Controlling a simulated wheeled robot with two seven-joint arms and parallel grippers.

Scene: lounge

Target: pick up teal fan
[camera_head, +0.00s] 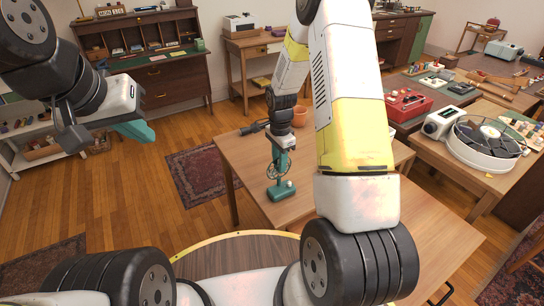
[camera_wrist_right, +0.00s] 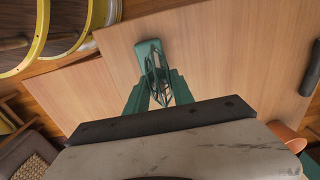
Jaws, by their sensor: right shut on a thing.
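The teal fan (camera_head: 281,192) is on the wooden table, below my right gripper (camera_head: 281,163). Its rounded base and wire cage show. In the right wrist view the fan's base (camera_wrist_right: 151,46) points away from the gripper, and its cage lies between the two teal fingers of my right gripper (camera_wrist_right: 160,82). The right gripper is shut on the fan. Whether the base touches the tabletop is hard to tell. My left gripper (camera_head: 135,131) hangs in the air at the left, over the floor, far from the fan. The gap between its fingers cannot be made out.
The wooden table (camera_head: 240,165) is bare around the fan. An orange pot (camera_head: 300,116) and a dark object (camera_head: 254,128) are at its far side. Open floor lies left.

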